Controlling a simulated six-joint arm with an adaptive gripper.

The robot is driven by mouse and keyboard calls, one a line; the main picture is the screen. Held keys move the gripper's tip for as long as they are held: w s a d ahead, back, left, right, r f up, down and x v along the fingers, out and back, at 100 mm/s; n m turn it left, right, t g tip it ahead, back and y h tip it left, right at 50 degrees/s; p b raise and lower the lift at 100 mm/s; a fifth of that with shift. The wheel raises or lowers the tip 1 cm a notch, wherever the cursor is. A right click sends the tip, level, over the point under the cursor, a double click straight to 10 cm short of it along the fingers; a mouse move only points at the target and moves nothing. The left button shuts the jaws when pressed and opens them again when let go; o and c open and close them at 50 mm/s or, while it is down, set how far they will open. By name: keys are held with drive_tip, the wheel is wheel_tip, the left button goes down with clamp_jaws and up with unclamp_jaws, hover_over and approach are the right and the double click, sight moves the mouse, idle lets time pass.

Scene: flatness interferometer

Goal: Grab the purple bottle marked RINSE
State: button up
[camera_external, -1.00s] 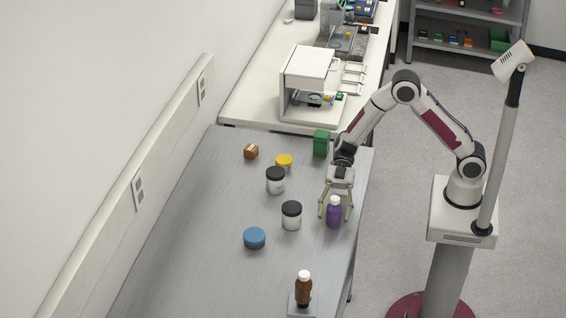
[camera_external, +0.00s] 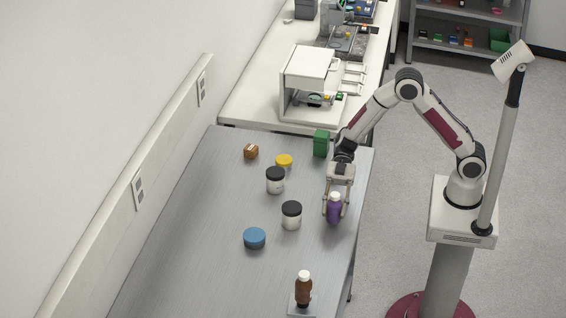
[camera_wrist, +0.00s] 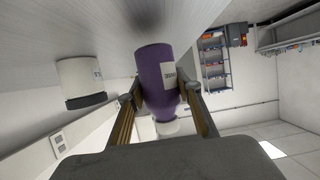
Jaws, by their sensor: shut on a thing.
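The purple bottle (camera_external: 334,211) has a white cap and a white label; it stands near the right edge of the grey metal table (camera_external: 200,235). It also shows in the wrist view (camera_wrist: 155,75), where the label print is too small to read surely. My gripper (camera_external: 335,212) is shut on the bottle, one finger on each side, pointing down. In the wrist view the fingers (camera_wrist: 160,95) press against the bottle's sides near its shoulder. I cannot tell whether the bottle's base is off the table.
White jars with black lids (camera_external: 291,217) and (camera_external: 275,182) stand left of the bottle. A blue round tin (camera_external: 254,238), a yellow lid (camera_external: 284,160), a brown box (camera_external: 251,151), a green bin (camera_external: 321,145) and a brown bottle (camera_external: 303,290) are also on the table.

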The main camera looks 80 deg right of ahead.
sight(335, 195)
drive_tip(key=shift+r, duration=4.2)
